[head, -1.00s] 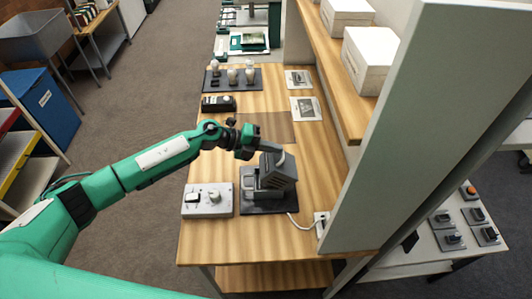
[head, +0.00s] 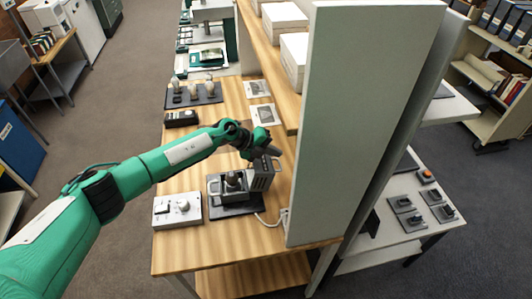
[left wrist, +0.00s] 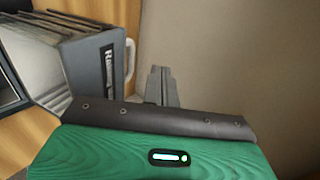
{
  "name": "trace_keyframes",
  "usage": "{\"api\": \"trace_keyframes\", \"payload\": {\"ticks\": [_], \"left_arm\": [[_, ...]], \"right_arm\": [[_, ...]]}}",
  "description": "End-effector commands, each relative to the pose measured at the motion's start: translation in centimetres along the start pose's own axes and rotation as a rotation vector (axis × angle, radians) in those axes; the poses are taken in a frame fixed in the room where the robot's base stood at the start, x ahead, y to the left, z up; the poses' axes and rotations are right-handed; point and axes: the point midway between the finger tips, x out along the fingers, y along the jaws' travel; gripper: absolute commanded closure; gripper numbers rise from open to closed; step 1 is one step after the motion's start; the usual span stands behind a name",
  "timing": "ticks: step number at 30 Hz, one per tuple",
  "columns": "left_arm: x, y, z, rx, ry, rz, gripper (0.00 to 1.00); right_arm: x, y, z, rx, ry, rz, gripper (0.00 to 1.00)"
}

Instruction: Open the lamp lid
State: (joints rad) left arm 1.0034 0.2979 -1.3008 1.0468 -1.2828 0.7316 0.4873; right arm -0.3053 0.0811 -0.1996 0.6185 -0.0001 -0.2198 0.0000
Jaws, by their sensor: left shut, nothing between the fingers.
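The grey lamp housing (head: 228,187) sits on a black mat on the wooden bench. Its ribbed lid (head: 262,176) stands swung up on the housing's right side, and a dark round part shows inside the housing. In the left wrist view the lid (left wrist: 95,65) fills the upper left, with fins, a dark label and a pale curved handle (left wrist: 130,62). My left gripper (head: 273,152) is just above and behind the lid's top. Its fingers (left wrist: 163,86) are together and empty, to the right of the handle; contact with the lid cannot be told.
A white control box (head: 177,209) stands left of the lamp. A tray with bulbs (head: 194,94) and a black meter (head: 181,119) lie farther back. A tall pale panel (head: 365,110) rises close on the right. A white cord runs from the lamp toward it.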

Motion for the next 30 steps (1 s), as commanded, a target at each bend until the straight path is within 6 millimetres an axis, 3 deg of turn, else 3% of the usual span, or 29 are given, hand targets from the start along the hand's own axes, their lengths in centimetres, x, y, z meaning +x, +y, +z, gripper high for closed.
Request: {"api": "trace_keyframes", "payload": {"ticks": [12,30], "left_arm": [[3.1,0.6,0.3,-0.003,0.002,0.106,1.0],[3.5,0.8,0.3,-0.004,0.002,0.137,1.0]], "right_arm": [[-0.7,-0.1,-0.9,0.001,0.011,-0.001,0.55],[-0.8,-0.1,-0.8,0.0,0.008,-0.001,0.55]]}}
